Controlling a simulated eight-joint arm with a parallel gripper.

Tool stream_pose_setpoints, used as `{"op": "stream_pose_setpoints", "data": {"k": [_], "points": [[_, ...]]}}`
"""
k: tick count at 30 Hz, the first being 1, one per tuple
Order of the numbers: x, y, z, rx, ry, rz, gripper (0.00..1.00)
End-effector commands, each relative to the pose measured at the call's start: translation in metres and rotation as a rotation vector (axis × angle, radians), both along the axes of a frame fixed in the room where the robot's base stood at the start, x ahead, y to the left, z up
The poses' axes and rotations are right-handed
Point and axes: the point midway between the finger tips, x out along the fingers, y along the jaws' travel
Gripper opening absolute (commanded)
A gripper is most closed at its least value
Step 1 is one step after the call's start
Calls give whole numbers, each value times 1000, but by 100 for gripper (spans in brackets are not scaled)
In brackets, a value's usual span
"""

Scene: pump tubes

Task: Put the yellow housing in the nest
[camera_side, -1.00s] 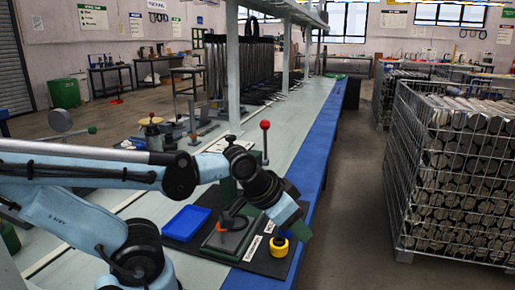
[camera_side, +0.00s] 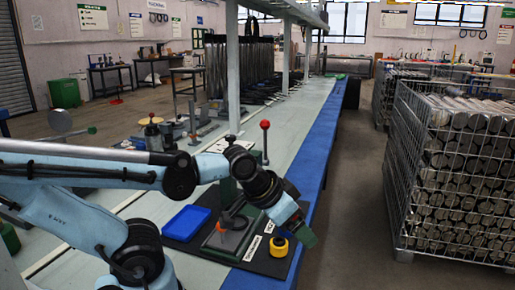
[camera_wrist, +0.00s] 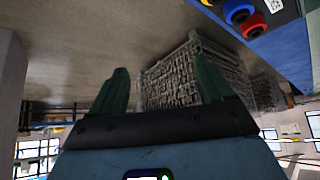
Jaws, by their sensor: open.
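The yellow housing (camera_side: 279,246), a short cylinder with a dark top, stands on the dark mat (camera_side: 258,262) near the bench's front edge. Small blue, red and yellow round parts (camera_wrist: 245,17) show at that view's upper right; I cannot tell which is the housing. A green fixture plate (camera_side: 215,246) lies left of the housing; I cannot make out the nest clearly.
A blue tray (camera_side: 186,222) lies left of the fixture. A lever with a red knob (camera_side: 265,125) rises behind it. A wire cage of metal cylinders (camera_side: 455,180) stands across the aisle at right. The aisle floor (camera_side: 345,230) is clear.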

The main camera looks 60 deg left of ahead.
Motion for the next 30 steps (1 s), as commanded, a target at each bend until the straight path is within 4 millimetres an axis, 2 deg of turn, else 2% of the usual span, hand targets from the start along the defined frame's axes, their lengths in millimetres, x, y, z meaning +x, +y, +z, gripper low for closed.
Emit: {"op": "stream_pose_setpoints", "data": {"k": [5, 8, 22, 30], "points": [[0, 3, 0, -16, 11, 24, 80], [2, 12, -2, -82, 55, 120, 80], [5, 99, -22, -830, 492, 1085, 80], [-9, 156, -31, -1236, 736, 1506, 80]]}}
